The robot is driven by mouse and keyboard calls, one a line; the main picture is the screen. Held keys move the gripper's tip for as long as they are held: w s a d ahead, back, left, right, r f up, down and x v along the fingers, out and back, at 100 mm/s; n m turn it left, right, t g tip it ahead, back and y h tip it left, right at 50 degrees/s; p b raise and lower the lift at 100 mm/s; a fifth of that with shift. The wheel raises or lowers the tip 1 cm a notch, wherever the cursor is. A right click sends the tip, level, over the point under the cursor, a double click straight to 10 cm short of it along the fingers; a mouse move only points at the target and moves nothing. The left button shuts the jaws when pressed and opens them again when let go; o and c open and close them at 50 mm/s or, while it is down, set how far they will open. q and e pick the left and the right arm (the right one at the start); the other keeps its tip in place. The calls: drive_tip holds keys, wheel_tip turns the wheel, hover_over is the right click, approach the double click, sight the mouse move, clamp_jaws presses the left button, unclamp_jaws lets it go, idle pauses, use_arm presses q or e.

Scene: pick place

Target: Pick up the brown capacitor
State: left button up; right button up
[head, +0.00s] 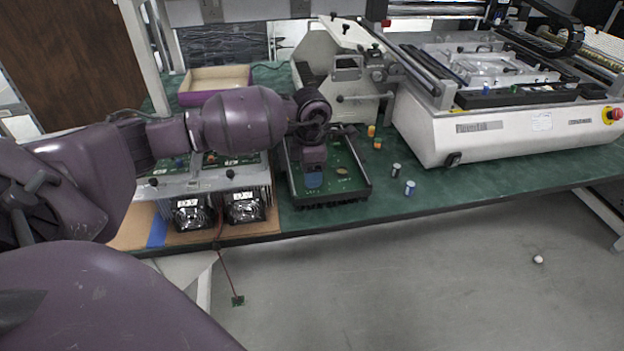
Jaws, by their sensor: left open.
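My left gripper (313,180) points down over the dark-walled, green-floored tray (334,204) on the bench. It is open, and I see nothing held between its fingers. A small brown piece (342,170) lies on the tray floor just right of the gripper; it is too small to tell surely that it is the brown capacitor. My purple left wrist hides the back left part of the tray. My right gripper is not in view.
A fan unit (245,206) sits left. A white machine (480,140) fills the right back. The green bench (480,185) is clear at front right.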

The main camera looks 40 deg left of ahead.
use_arm(q)
drive_tip(key=shift+f, duration=0.5)
drive_tip(key=shift+c, duration=0.5)
